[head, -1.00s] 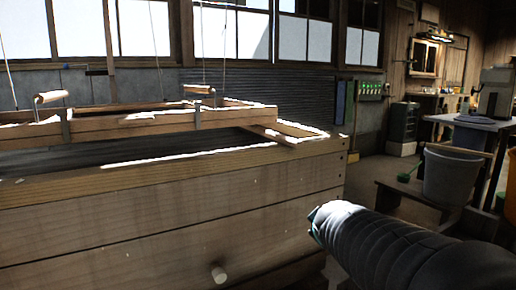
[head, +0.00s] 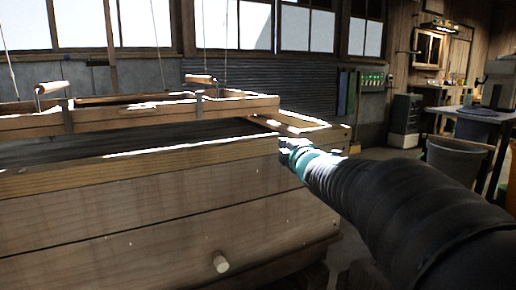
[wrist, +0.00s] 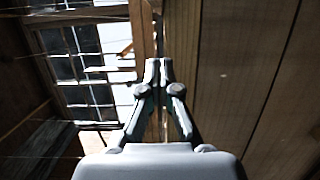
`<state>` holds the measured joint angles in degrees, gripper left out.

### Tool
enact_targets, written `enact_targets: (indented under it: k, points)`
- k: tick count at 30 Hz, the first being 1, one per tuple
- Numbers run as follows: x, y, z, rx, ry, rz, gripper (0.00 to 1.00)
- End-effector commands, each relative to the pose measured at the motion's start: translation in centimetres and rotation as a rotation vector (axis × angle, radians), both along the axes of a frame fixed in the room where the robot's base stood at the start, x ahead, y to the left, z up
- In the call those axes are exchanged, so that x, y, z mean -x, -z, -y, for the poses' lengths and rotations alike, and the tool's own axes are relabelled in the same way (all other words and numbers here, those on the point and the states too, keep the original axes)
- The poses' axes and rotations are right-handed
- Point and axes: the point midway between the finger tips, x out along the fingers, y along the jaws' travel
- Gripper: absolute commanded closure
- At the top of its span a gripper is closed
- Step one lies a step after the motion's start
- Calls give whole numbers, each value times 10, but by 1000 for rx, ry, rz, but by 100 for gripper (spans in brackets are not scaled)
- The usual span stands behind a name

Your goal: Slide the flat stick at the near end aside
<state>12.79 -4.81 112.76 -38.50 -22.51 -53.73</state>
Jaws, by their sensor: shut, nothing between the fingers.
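The hanging mould (head: 150,117) is a wooden frame with two handles, hung on cords over a large wooden vat (head: 130,210). A short piece of the flat stick (head: 257,120) seems to show in the head view under the mould's right end, lying at the vat's right end. The rest of it is hidden behind my arm and the vat's rim. My gripper (head: 287,150) is at the vat's near right top corner, close to the stick. In the wrist view my gripper (wrist: 158,66) has its fingertips together and empty, beside the vat's boards. I cannot tell whether it touches anything.
A wooden peg (head: 221,263) sticks out of the vat's front. A grey bin (head: 455,160) and a table (head: 470,113) stand at the right. Windows (head: 225,24) line the back wall. Floor shows to the right of the vat.

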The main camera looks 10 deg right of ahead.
Motion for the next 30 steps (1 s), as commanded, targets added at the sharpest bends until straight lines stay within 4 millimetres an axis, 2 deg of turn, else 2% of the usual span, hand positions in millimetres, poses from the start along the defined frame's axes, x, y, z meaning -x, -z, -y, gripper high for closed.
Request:
enact_targets:
  k: [3,8,10,15,30]
  points:
    - [-23,1,-1,0,-2,-1,100]
    - [-49,0,-1,0,0,-1,100]
    - [-50,-3,14,1,5,-2,100]
    - [-54,-1,32,-1,3,-2,100]
    - [-55,0,38,-1,0,0,100]
